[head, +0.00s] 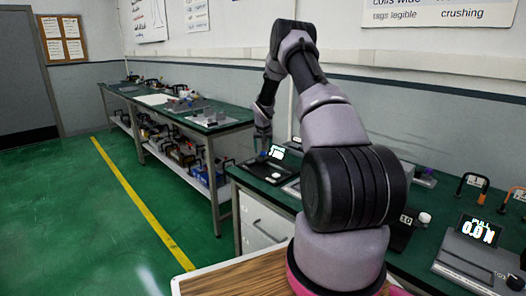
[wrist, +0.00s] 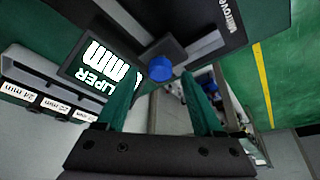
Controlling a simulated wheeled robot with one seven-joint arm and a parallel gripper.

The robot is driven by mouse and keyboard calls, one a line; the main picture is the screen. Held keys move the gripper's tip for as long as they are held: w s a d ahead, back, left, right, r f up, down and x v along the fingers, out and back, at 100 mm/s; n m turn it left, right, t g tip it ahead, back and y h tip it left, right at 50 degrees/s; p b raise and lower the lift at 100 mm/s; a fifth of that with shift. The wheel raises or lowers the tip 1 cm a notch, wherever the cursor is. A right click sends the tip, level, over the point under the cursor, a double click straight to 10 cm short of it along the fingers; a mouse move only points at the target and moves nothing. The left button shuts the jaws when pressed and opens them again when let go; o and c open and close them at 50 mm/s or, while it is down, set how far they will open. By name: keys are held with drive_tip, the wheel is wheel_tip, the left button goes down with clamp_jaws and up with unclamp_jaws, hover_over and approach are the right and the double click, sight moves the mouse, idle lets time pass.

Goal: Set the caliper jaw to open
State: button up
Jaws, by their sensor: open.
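The caliper station shows in the wrist view as a dark flat body (wrist: 205,30) with partly cut-off lettering. Its tilted display (wrist: 108,75) shows large white characters, including "mm". A blue round knob (wrist: 160,68) sits beside the display. My gripper (wrist: 160,84) is open, with its two green-looking fingers on either side of the knob in the picture; I cannot tell whether they touch it. Nothing is held. In the head view my gripper (head: 262,147) is over the bench near the lit caliper display (head: 277,152). I cannot make out the jaw's position clearly.
A grey rack with labels in mm (wrist: 45,103) is at the left in the wrist view. The green bench (head: 262,188) also carries a device with a lit readout (head: 480,231) at the right. Another bench (head: 205,118) with equipment stands behind. The floor at left is clear.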

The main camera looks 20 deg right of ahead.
drive_tip(key=shift+w+d+f, duration=0.1)
drive_tip(key=shift+w+f, duration=0.05)
drive_tip(key=shift+f, duration=0.25)
clamp_jaws()
idle(1.2)
